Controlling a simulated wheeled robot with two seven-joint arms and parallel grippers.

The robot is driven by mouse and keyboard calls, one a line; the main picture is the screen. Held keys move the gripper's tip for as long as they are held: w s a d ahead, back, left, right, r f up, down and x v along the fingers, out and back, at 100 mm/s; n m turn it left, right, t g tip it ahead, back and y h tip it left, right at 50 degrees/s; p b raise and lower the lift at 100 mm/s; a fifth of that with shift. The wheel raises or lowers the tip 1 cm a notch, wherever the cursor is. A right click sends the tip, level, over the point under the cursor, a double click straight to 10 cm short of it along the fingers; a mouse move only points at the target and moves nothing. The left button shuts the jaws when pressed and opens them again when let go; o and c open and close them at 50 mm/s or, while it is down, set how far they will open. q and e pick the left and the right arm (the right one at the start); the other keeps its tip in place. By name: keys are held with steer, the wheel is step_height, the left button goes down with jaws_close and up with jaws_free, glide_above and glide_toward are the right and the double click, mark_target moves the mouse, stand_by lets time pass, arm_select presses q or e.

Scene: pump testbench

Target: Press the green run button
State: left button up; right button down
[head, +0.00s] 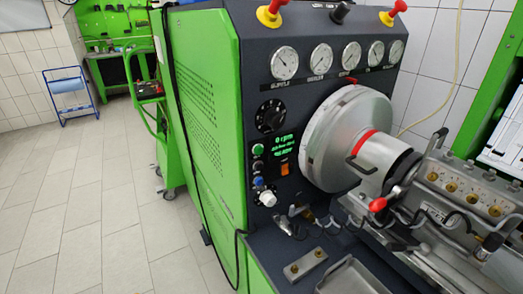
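The green run button (258,150) is a small round button on the dark front panel of the test bench (255,95). It sits at the top of a short column of buttons, just left of a small display (284,145) with green text, and nothing covers it. Whether it is pressed in cannot be told. Neither of my grippers shows in the head view.
A black dial (270,116) is above the button; a blue button (258,181) and white knob (267,198) are below. An orange switch (285,169) and large metal drum (345,135) are to the right. Tiled floor (110,215) at left is free.

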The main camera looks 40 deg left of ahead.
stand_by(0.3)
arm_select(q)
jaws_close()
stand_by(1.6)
